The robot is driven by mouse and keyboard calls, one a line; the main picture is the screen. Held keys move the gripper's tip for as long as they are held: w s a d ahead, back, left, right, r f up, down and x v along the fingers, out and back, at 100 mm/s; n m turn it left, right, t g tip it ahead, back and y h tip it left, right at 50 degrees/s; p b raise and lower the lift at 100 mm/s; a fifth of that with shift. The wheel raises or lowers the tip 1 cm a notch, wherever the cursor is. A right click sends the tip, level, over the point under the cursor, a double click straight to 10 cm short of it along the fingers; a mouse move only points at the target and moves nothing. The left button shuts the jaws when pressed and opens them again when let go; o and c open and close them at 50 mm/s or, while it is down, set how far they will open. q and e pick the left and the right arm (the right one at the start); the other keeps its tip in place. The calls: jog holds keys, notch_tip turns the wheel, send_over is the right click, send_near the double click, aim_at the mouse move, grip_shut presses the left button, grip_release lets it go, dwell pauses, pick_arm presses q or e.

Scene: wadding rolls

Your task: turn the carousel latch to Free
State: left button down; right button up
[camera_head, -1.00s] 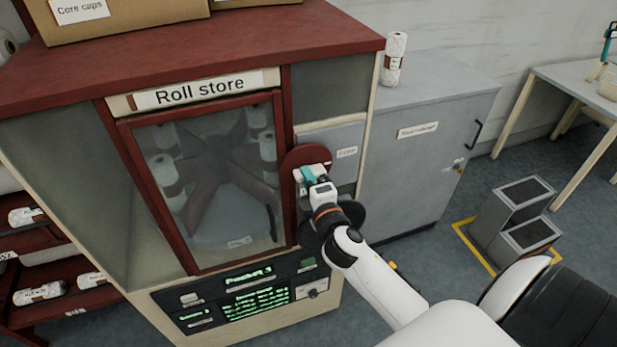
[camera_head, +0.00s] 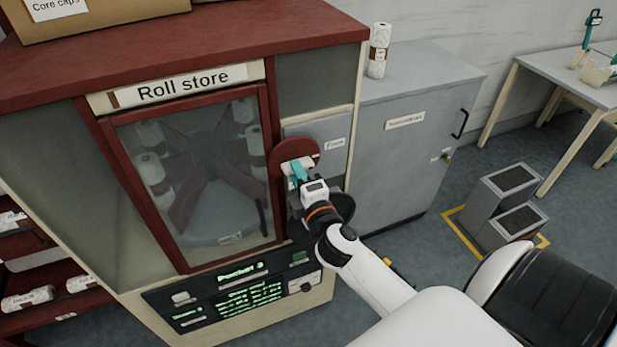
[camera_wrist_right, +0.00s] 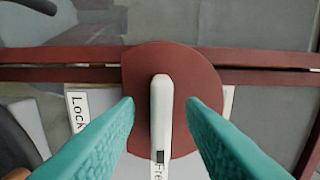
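The carousel latch is a white lever (camera_wrist_right: 161,120) on a dark red round plate (camera_wrist_right: 182,62), in the right wrist view. The lever points toward the bottom of that view, its dark-marked end near the partly hidden Free label (camera_wrist_right: 131,169). The Lock label (camera_wrist_right: 78,108) is at the left. My right gripper (camera_wrist_right: 160,108) is open, its two teal fingers on either side of the lever with gaps showing. In the head view the right gripper (camera_head: 299,172) is at the red plate (camera_head: 284,150), hiding most of the lever. My left gripper is not in view.
The Roll store window (camera_head: 190,180) is left of the latch, with rolls on a carousel behind it. A control panel (camera_head: 240,292) is below. A grey cabinet (camera_head: 408,150) with a roll (camera_head: 379,50) on top stands to the right. Grey bins (camera_head: 505,205) are on the floor.

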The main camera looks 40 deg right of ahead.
jog(key=b+v, duration=0.3)
jog(key=v, duration=0.7)
jog(key=shift+s, duration=0.25)
jog(key=shift+a, duration=0.15)
jog(key=s+a+f+m+g+y, duration=0.1)
jog(key=s+f+m+g, duration=0.15)
jog(key=f, duration=1.05)
jog(key=s+a+f+m+g+y, duration=0.1)
jog(key=f+g, duration=0.2)
jog(key=f, duration=0.9)
jog(key=s+a+f+m+g+y, duration=0.1)
jog(key=s+f+m+g, duration=0.15)
jog(key=f, duration=1.05)
jog(key=s+a+f+m+g, duration=0.1)
jog(key=s+f+m+g, duration=0.2)
jog(key=s+f, duration=0.7)
jog(key=s+f+m+g+y+b, duration=0.1)
jog(key=s+f+m+g, duration=0.3)
jog(key=s+f, duration=0.7)
jog(key=s+g, duration=0.1)
jog(key=s, duration=0.4)
jog(key=shift+a+f+g, duration=0.25)
jog(key=shift+a+g, duration=0.05)
jog(key=shift+a, duration=0.1)
